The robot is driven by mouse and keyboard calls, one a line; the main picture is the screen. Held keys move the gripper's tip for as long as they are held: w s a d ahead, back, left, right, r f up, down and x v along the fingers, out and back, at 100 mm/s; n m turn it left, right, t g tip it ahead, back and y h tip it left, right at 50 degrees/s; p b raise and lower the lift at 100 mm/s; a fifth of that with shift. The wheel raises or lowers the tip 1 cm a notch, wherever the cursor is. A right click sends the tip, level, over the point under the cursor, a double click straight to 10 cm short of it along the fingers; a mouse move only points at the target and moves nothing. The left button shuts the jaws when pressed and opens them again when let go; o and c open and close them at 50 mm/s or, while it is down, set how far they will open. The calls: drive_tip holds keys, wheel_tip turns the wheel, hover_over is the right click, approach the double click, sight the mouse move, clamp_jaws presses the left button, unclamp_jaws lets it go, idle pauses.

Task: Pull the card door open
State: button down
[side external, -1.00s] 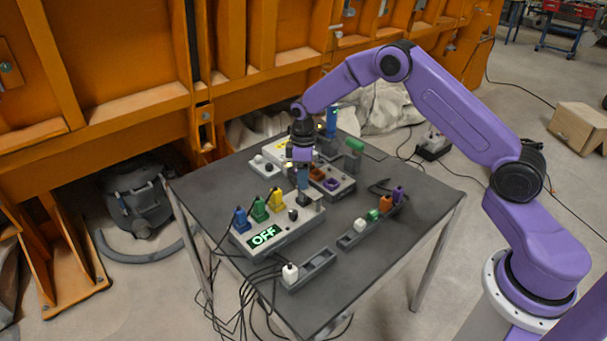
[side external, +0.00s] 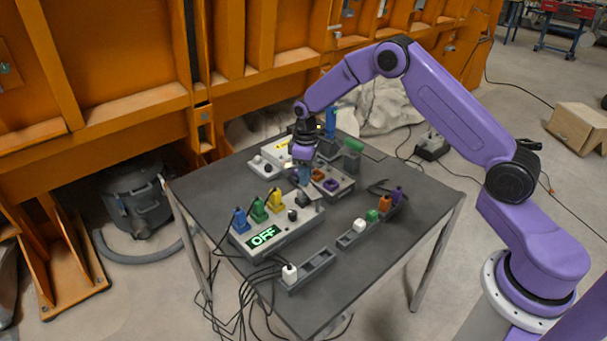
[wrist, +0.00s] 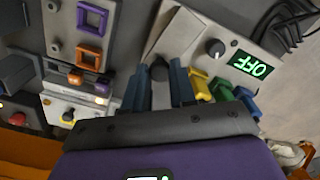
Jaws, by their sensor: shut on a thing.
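The grey control box (side external: 280,236) with a green OFF display stands on the table. It also shows in the wrist view (wrist: 250,42). My gripper (side external: 304,182) points down at the box's far right end. In the wrist view, its two blue-grey fingers (wrist: 160,84) are closed in on a dark rounded handle (wrist: 159,70). A pale flat panel, seemingly the card door (wrist: 180,34), lies beside the handle. The fingers and handle hide part of the panel's edge, so I cannot tell how far it stands open.
Blue, green and yellow plugs (side external: 258,211) and a black knob (side external: 292,215) are on the box. A grey unit with orange and purple square frames (side external: 325,181) stands close behind my gripper. Plug strips (side external: 316,263) lie in front. The table's right front is clear.

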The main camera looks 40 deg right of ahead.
drive_tip(key=s+d+m, duration=0.5)
drive_tip(key=m, duration=1.2)
drive_tip(key=shift+s, duration=0.2)
drive_tip(key=shift+d, duration=0.1)
idle(0.3)
drive_tip(key=c, duration=0.9)
unclamp_jaws()
wheel_tip(320, 180, up, 17)
drive_tip(key=shift+r, duration=0.2)
